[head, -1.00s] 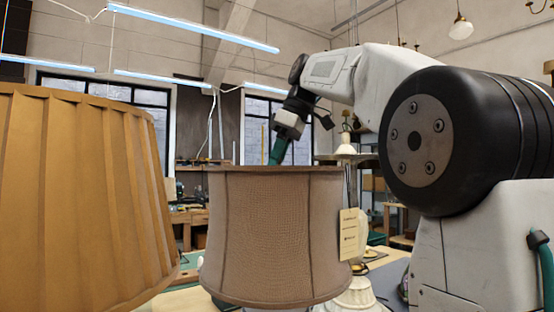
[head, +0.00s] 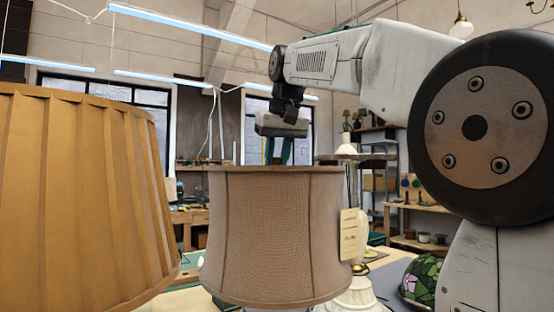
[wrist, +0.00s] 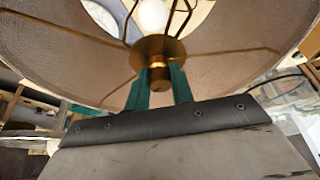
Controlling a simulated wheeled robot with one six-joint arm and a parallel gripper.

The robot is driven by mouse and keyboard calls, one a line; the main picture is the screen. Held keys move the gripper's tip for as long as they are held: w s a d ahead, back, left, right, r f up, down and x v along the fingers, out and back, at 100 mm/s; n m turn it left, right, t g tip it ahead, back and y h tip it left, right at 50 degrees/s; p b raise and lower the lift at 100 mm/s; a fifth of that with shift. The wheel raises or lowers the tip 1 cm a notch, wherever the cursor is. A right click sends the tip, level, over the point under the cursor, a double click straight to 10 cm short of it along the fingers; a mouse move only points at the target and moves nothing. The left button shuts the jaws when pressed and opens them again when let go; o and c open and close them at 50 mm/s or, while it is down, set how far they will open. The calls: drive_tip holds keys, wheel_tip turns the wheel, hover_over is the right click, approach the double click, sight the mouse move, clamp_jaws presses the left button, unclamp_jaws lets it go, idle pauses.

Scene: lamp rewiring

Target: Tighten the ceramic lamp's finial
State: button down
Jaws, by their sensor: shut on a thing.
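The brown fabric shade (head: 270,235), with a paper tag on its right, stands in front of me; the lamp body below it is almost wholly hidden. In the wrist view I look into the shade (wrist: 70,52), with its brass spokes and a white bulb (wrist: 153,14). The brass finial (wrist: 158,74) sits at the spokes' hub. My gripper (wrist: 160,82) is shut on the finial, one teal finger on each side. In the head view my gripper (head: 278,152) points down behind the shade's top rim, which hides its fingertips and the finial.
A large pleated ochre shade (head: 80,200) fills the left, close to the brown shade. A stained-glass shade (head: 422,280) is at the lower right, near my arm. A white lamp base (head: 358,295) stands just right of the brown shade. Shelves line the back.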

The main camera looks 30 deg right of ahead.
drive_tip(key=m+h, duration=0.1)
drive_tip(key=m, duration=0.3)
drive_tip(key=shift+m+g+h, duration=0.3)
drive_tip(key=shift+g+h, duration=0.1)
drive_tip(key=c, duration=2.2)
unclamp_jaws()
drive_tip(key=m+g+h, duration=0.1)
drive_tip(key=m, duration=0.3)
drive_tip(key=shift+w+a+m, duration=0.1)
drive_tip(key=shift+m, duration=0.2)
drive_tip(key=m+g+h, duration=0.1)
drive_tip(key=m+g, duration=0.1)
drive_tip(key=m, duration=0.2)
drive_tip(key=shift+m, duration=0.3)
drive_tip(key=shift+m+g, duration=0.9)
drive_tip(key=shift+m, duration=1.3)
drive_tip(key=c, duration=1.2)
unclamp_jaws()
